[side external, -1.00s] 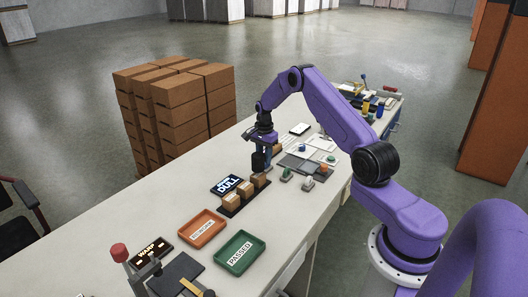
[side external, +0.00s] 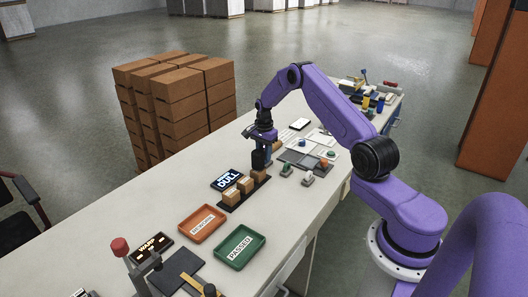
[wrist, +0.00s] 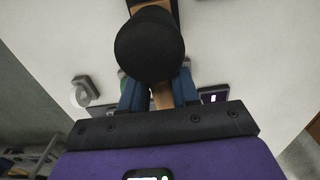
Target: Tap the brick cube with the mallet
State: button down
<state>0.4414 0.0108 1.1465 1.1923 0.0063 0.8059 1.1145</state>
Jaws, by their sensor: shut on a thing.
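My gripper (side external: 268,151) is shut on the mallet's handle. The mallet's black head (side external: 258,160) is above the far end of a dark strip (side external: 232,203). In the wrist view the round black head (wrist: 150,45) fills the upper middle, with the wooden handle (wrist: 162,97) between my blue fingers.
An orange tray (side external: 184,233) and a green "PASSED" tray (side external: 256,256) lie nearer. Small buttons (side external: 307,179) stand to the right.

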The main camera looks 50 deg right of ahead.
jog(key=shift+f, duration=0.55)
jog(key=shift+r, duration=0.15)
jog(key=shift+r, duration=3.4)
